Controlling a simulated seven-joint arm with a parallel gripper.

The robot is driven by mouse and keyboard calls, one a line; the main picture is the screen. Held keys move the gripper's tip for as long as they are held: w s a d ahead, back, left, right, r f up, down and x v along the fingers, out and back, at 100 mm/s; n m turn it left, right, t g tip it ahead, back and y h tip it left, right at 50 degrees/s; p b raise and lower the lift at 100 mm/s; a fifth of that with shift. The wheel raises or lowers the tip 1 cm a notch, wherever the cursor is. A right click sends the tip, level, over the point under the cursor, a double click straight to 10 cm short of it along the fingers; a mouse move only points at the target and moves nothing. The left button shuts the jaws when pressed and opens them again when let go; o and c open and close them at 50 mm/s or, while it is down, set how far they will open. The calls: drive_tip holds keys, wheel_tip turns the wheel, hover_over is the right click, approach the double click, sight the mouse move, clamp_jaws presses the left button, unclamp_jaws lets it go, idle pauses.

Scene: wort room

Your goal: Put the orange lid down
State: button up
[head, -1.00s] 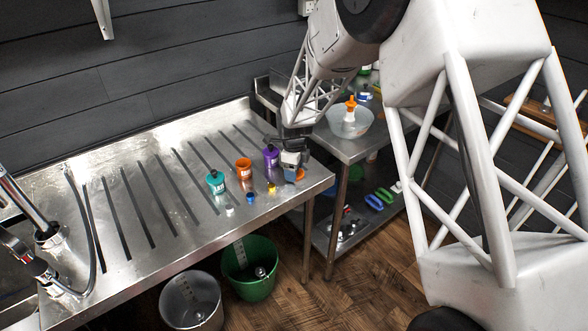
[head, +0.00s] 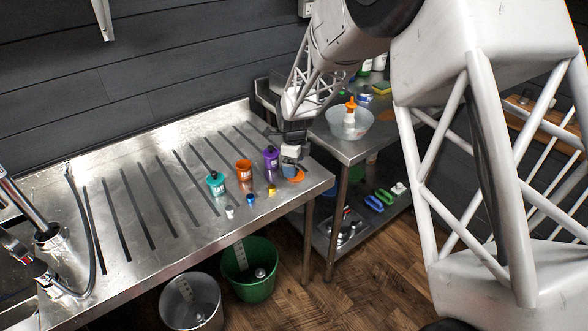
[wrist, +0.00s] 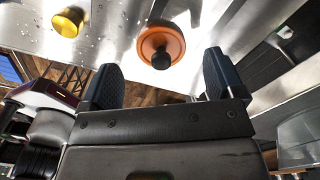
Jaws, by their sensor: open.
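The orange lid (head: 297,180) lies on the steel bench (head: 150,235) near its right end. In the wrist view the orange lid (wrist: 175,42) is a round disc with a dark knob, just beyond my fingertips and roughly centred between them. My gripper (wrist: 158,75) is open, with its two dark fingers apart and nothing held between them. In the head view my gripper (head: 290,168) is just above and behind the lid, hiding part of it.
Teal (head: 215,184), orange (head: 243,170) and purple (head: 271,158) containers stand left of my gripper. Small white (head: 229,213), blue (head: 250,198) and yellow (head: 271,190) pieces stand in front. A clear bowl (head: 362,128) sits on the side table. Bare bench lies further left.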

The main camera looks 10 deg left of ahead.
wheel_tip(320, 180, up, 9)
idle(0.4)
idle(0.8)
drive_tip(key=s+d+r+n+t, duration=0.1)
drive_tip(key=s+d+r+n, duration=0.8)
drive_tip(key=s+d+r, duration=0.65)
drive_tip(key=s+d+n, duration=0.5)
drive_tip(key=s+d, duration=0.2)
drive_tip(key=s, duration=0.6)
drive_tip(key=s+d+n+t, duration=0.1)
drive_tip(key=s+d+n, duration=0.5)
drive_tip(key=s, duration=0.8)
drive_tip(key=shift+d+f+t, duration=0.3)
drive_tip(key=shift+d, duration=0.25)
